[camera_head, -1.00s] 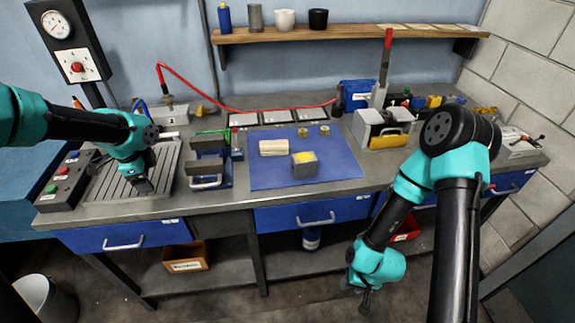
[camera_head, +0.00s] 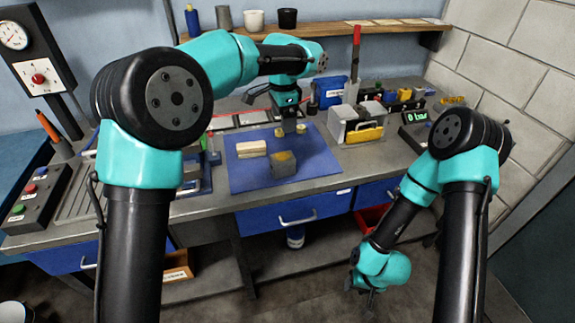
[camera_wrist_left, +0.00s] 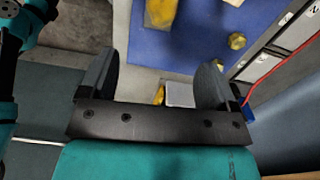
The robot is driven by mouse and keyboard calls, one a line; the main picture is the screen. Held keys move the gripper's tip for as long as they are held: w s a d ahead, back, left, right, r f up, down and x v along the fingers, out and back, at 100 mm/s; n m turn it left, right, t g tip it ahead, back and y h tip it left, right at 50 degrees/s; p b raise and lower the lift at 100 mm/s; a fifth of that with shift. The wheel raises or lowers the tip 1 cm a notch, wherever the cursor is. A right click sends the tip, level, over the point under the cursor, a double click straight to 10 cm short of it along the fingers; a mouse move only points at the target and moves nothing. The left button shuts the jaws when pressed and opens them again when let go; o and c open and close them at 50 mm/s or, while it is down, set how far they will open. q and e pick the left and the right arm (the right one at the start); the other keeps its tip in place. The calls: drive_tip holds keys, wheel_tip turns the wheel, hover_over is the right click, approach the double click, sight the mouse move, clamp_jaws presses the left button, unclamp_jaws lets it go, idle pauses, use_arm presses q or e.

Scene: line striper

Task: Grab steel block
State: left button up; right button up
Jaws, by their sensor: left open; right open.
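The steel block (camera_head: 284,164) is a grey block with a yellowish patch on top. It sits on the blue mat (camera_head: 317,170), right of a pale block (camera_head: 252,148). My left gripper (camera_head: 290,127) hangs over the back of the mat, behind the steel block and apart from it. It is open and empty. In the left wrist view, a yellowish block, likely the steel block (camera_wrist_left: 161,12), shows at the top edge, beyond the open fingers (camera_wrist_left: 153,80). My right gripper (camera_head: 369,290) hangs low in front of the bench, open, with its fingers small in view.
Small brass pieces lie by the left gripper; one shows in the left wrist view (camera_wrist_left: 237,41). A shelf (camera_head: 370,33) with cups runs behind. The mat's front is clear.

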sight(283, 157)
use_arm(q)
drive_tip(key=shift+a, duration=0.1)
wheel_tip(283, 157, down, 12)
drive_tip(key=shift+f, duration=0.15)
idle(0.6)
drive_tip(key=shift+a+f, duration=0.1)
drive_tip(key=shift+f, duration=2.5)
drive_tip(key=shift+s, duration=0.1)
drive_tip(key=shift+c, duration=0.2)
drive_tip(key=c, duration=1.3)
drive_tip(key=shift+c, duration=0.2)
drive_tip(key=shift+r, duration=0.2)
